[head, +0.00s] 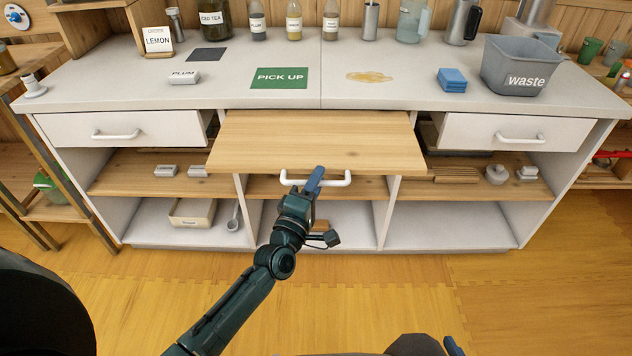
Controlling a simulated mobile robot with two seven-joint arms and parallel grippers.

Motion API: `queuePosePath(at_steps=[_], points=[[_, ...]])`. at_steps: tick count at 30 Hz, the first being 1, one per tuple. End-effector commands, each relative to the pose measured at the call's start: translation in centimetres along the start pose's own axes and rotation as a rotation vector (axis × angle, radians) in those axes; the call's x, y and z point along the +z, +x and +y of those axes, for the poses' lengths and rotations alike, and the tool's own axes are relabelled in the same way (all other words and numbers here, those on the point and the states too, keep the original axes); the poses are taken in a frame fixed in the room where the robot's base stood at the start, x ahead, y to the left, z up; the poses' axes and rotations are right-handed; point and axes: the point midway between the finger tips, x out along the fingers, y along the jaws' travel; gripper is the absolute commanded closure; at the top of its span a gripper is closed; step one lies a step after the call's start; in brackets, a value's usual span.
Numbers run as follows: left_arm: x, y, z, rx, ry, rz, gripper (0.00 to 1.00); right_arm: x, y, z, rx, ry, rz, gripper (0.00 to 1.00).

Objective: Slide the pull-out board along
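The pull-out board (316,140) is a light wooden panel in the middle of the counter. It sticks out from under the worktop, level. A white bar handle (338,181) runs along below its front edge. My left gripper (315,180) is at the middle of this handle, its blue finger overlapping the bar. Only one finger shows clearly, so I cannot see whether it is shut on the bar. My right gripper (453,346) shows only as a blue fingertip at the bottom edge, well away from the board. Its opening is not visible.
The white drawers, left (118,129) and right (515,134), flank the board. The worktop holds a green PICK UP mat (280,78), a brown spill (369,77), blue cloths (452,80) and a grey waste bin (521,66). The floor in front is clear.

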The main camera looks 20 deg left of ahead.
Motion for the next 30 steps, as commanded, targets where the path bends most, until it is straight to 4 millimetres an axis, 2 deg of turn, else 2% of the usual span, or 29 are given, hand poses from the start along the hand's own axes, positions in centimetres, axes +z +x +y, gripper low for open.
queuePosePath(at_steps=[2,9,23,30], points=[[0.0,0.0,0.0,0.0,0.0,0.0,0.8,-0.1,0.0,0.0,0.0,0.0,0.001,0.64],[0.0,0.0,0.0,0.0,0.001,0.0,1.0,-0.1,0.0,0.0,0.0,0.0,0.003,0.64],[0.0,0.0,0.0,0.001,0.001,0.0,1.0,-0.1,0.0,0.0,0.0,0.0,0.005,0.64],[-0.6,1.3,-0.4,0.003,0.002,0.001,1.0,0.0,0.2,0.2,0.003,-0.005,0.024,0.64]])
